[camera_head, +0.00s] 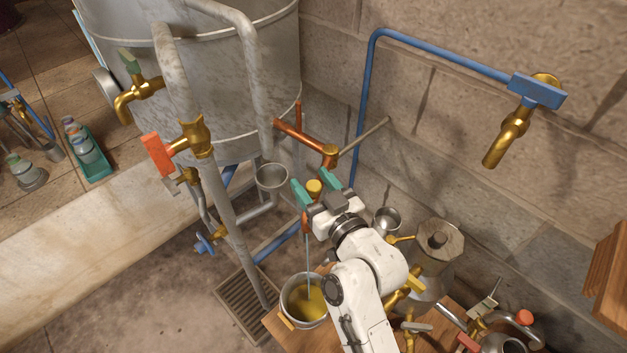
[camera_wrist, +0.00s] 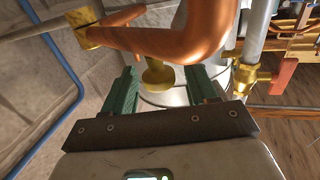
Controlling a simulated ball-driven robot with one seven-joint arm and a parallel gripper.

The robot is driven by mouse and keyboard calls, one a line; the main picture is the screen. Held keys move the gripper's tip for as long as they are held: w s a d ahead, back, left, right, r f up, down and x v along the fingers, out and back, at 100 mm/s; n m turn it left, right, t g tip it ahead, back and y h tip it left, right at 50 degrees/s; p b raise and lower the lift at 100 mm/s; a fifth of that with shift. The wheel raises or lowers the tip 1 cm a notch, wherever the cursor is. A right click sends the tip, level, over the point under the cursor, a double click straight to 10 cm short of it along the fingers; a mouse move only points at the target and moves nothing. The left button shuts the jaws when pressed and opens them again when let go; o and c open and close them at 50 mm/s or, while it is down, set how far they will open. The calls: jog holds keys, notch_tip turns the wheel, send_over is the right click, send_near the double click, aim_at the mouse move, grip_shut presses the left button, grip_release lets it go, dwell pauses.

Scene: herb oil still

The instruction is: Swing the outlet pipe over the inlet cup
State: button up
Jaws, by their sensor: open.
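The copper outlet pipe (camera_head: 300,138) runs from beside the metal tank to a brass joint (camera_head: 329,155); its lower part is partly hidden by my gripper. The inlet cup seems to be the grey funnel-shaped cup (camera_head: 272,176) to the left of my gripper (camera_head: 316,186). My gripper is open, its teal fingers on either side of a brass knob (camera_head: 314,187). In the wrist view, the knob (camera_wrist: 157,73) shows between the fingers, with the curved copper pipe (camera_wrist: 190,38) just beyond. I cannot tell whether the fingers touch the knob.
A pail (camera_head: 297,301) with yellow liquid stands below my gripper, a thin pale line reaching down to it. The tank (camera_head: 240,90) stands behind left. A red-handled brass valve (camera_head: 160,155) is left. A kettle-like pot (camera_head: 441,245) and small metal cup (camera_head: 386,220) are right.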

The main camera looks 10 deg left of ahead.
grip_shut()
dwell(0.6)
